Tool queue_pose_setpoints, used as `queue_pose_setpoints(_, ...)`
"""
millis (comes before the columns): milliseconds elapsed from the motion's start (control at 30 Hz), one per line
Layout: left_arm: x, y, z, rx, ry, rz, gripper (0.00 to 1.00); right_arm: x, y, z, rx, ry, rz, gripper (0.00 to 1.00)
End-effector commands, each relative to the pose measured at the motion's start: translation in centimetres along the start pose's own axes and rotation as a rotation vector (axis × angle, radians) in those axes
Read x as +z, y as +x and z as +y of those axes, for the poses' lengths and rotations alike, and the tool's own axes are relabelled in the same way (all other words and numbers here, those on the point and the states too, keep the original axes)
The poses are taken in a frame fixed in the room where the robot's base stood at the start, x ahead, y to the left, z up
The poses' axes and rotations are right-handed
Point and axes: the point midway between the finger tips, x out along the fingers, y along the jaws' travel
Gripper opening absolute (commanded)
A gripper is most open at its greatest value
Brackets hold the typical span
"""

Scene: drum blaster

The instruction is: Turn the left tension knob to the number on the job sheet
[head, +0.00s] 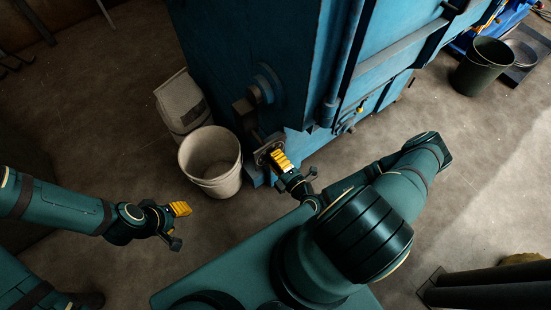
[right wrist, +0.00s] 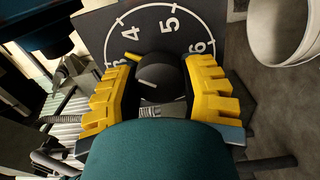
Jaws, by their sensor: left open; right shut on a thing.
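In the right wrist view a black knob (right wrist: 158,72) stands on a dark dial plate (right wrist: 187,27) with a white arc and the numbers 3, 4, 5 and 6. A yellow pointer (right wrist: 132,57) beside the knob lies between 3 and 4. My right gripper (right wrist: 162,90) is shut on the knob, with a yellow finger on each side. In the head view my right gripper (head: 283,162) is at the dial plate (head: 267,148) low on the blue machine; the knob is hidden there. My left gripper (head: 180,218) is open and empty above the floor. I see no job sheet.
A pale bucket (head: 211,165) stands left of the dial plate, with a beige container (head: 181,103) behind it. The blue machine (head: 250,50) fills the top middle. A dark bucket (head: 483,66) stands at the upper right. The floor around my left gripper is clear.

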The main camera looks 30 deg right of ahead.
Motion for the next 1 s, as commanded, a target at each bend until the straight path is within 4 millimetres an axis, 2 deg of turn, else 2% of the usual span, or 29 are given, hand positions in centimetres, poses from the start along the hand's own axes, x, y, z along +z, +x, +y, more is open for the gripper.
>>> queue_pose_setpoints(200,0.14,0.25,-0.1,0.0,0.001,-0.003,0.47,-0.24,-0.03,-0.07,-0.004,0.188,0.006,0.07)
queue_pose_setpoints(500,0.27,0.48,-0.18,0.001,0.002,-0.006,0.47,-0.23,-0.03,0.0,-0.004,0.365,0.006,0.07)
queue_pose_setpoints(1000,0.32,0.56,-0.21,0.001,0.002,-0.007,0.47,-0.25,-0.01,0.09,-0.003,0.445,0.006,0.07)
